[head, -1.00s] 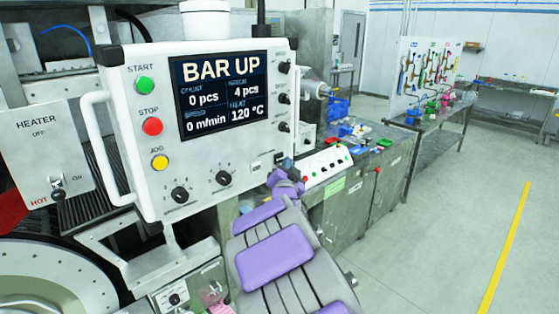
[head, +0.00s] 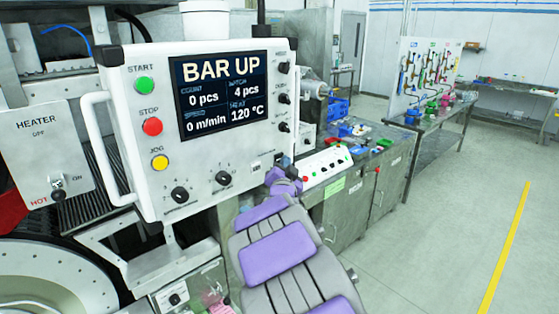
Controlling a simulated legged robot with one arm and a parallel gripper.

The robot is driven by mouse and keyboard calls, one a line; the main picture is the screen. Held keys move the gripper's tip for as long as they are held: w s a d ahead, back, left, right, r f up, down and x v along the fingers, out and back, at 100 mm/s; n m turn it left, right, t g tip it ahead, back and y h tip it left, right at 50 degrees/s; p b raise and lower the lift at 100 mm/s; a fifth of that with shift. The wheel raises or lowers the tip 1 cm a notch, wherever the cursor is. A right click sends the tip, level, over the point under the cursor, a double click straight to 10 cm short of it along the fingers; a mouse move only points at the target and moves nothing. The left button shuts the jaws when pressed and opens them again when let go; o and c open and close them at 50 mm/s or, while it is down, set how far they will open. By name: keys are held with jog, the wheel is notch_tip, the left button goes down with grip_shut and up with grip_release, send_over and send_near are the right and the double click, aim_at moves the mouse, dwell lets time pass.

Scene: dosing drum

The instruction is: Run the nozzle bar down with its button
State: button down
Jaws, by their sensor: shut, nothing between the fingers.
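The white control panel (head: 150,100) hangs at the left centre. Its screen (head: 222,95) reads BAR UP, 0 pcs, 4 pcs, 0 m/min and 120 °C. A green START button (head: 144,85), a red STOP button (head: 152,127) and a yellow JOG button (head: 160,163) line its left side. Small controls run down its right edge and along its bottom; their labels are too small to read surely. I cannot pick out the nozzle bar. My gripper (head: 289,170) is shut and empty, small and partly hidden beyond my purple-grey arm, close to the panel's lower right corner.
A HEATER box (head: 45,155) with a switch sits at far left. A white box with several coloured buttons (head: 325,166) stands on the steel cabinet (head: 345,215) behind my arm. A workbench (head: 440,130) with tools stands further back. The floor at right is clear.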

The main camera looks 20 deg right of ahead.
jog(key=shift+w+a, duration=0.1)
jog(key=shift+w, duration=0.2)
dwell(0.4)
jog(key=shift+s, duration=0.15)
jog(key=shift+s+d+b, duration=0.25)
jog(key=shift+s+b, duration=0.1)
jog(key=shift+s, duration=0.25)
jog(key=shift+s+d+b, duration=0.25)
jog(key=shift+s+d, duration=0.05)
jog(key=shift+s, duration=0.5)
jog(key=shift+s+d+b, duration=0.25)
jog(key=shift+s+d, duration=0.05)
jog(key=shift+s, duration=0.45)
jog(key=shift+s+d+b, duration=0.25)
jog(key=shift+s+d, duration=0.05)
jog(key=shift+s, duration=0.5)
